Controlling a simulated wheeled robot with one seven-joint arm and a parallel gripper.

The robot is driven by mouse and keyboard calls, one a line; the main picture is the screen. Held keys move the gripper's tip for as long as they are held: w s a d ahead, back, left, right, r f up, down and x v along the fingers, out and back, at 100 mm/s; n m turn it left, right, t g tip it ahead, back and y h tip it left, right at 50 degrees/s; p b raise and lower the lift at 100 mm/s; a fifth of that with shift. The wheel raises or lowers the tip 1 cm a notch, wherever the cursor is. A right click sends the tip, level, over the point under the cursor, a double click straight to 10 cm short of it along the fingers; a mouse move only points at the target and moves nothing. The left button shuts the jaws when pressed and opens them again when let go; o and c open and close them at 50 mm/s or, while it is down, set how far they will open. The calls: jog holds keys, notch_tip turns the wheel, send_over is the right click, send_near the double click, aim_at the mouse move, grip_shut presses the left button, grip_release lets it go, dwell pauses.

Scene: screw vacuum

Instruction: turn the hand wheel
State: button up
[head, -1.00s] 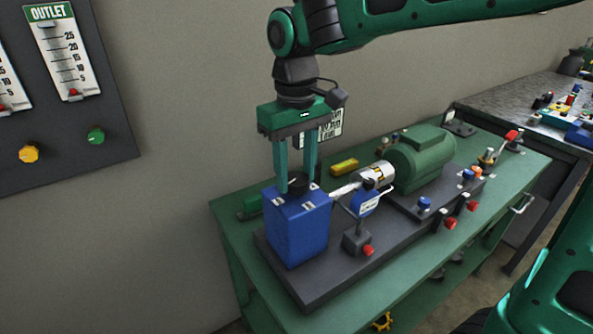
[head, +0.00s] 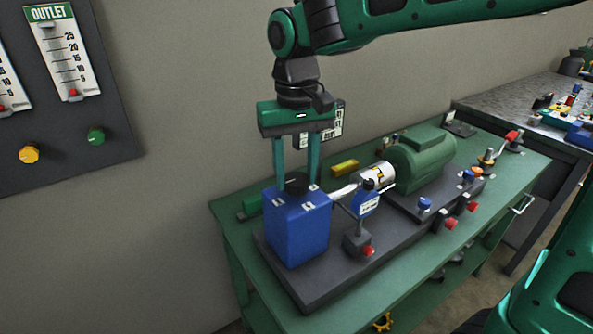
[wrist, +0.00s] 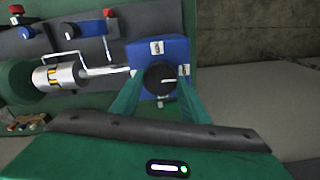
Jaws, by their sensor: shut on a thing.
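The hand wheel is a round black knob (wrist: 160,77) with a white mark, on top of a blue box-shaped housing (head: 296,228). In the head view the black hand wheel (head: 297,183) shows between my fingers. My gripper (head: 296,182) points down from above, with a green finger on either side of the wheel. In the wrist view the two fingers (wrist: 160,88) flank the wheel, and the gripper is shut on it. The exact contact spots are partly hidden.
The housing stands on a dark base plate on a green bench (head: 232,232). A silver shaft coupling (head: 375,177) and a green motor (head: 420,158) lie to the right. A blue tag-like part (head: 366,199) stands close by. A gauge panel (head: 70,90) hangs on the wall at left.

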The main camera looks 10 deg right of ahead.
aim_at(296, 177)
jog(key=shift+w+d, duration=0.1)
jog(key=o, duration=1.1)
notch_tip(296, 177, up, 11)
jog(key=shift+f, duration=0.15)
